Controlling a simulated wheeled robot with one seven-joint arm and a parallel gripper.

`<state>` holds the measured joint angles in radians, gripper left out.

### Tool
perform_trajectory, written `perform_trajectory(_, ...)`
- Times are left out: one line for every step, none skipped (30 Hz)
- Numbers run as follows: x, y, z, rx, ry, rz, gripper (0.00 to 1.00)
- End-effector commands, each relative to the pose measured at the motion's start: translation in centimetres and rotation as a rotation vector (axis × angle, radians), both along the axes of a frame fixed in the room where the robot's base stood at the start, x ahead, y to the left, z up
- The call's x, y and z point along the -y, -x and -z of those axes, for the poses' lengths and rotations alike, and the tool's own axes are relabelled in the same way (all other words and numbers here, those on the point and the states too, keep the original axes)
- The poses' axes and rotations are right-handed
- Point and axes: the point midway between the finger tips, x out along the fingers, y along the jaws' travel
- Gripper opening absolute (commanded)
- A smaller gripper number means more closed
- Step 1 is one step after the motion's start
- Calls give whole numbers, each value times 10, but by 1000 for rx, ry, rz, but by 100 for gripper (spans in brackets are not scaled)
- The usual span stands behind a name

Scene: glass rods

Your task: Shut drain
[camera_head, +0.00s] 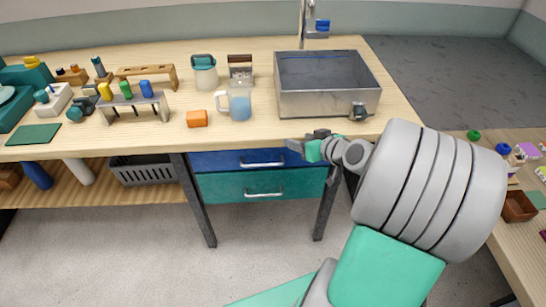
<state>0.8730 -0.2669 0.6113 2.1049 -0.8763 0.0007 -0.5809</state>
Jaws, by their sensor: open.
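A grey metal sink basin (300,103) stands on the wooden bench at the right end. A small dark drain fitting with a bluish knob (358,111) sticks out low on the right part of its front face. Whether the drain is open or shut is too small to tell. My gripper (298,147) is open and empty at the bench's front edge, below and left of the drain fitting and apart from it. Its fingers point left. My large grey arm links fill the right of the view, just below the fitting.
A faucet with a blue handle (322,25) rises behind the sink. A jug with blue liquid (237,104) and an orange block (197,118) stand left of it. Blue and teal drawers (262,186) lie under the bench. A side table (500,190) with small items is at the right.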

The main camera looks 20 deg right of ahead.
Motion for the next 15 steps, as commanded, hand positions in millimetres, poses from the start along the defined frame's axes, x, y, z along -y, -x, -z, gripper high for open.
perform_trajectory(-12,0,-5,-32,10,-25,58)
perform_trajectory(-20,1,-5,-58,14,-39,58)
perform_trajectory(-30,4,-6,-95,23,-58,58)
perform_trajectory(-37,6,-6,-122,29,-69,58)
perform_trajectory(-44,8,-7,-149,34,-79,58)
perform_trajectory(-52,11,-8,-184,44,-91,58)
perform_trajectory(-58,15,-8,-211,49,-98,58)
perform_trajectory(-64,18,-9,-237,57,-104,58)
perform_trajectory(-71,22,-11,-271,67,-112,58)
perform_trajectory(-77,26,-13,-296,73,-116,58)
perform_trajectory(-83,30,-15,-322,81,-121,58)
perform_trajectory(-89,36,-17,-355,91,-123,58)
perform_trajectory(-94,40,-19,-381,98,-124,58)
perform_trajectory(-97,44,-21,-402,105,-122,58)
perform_trajectory(-102,50,-23,-429,113,-120,58)
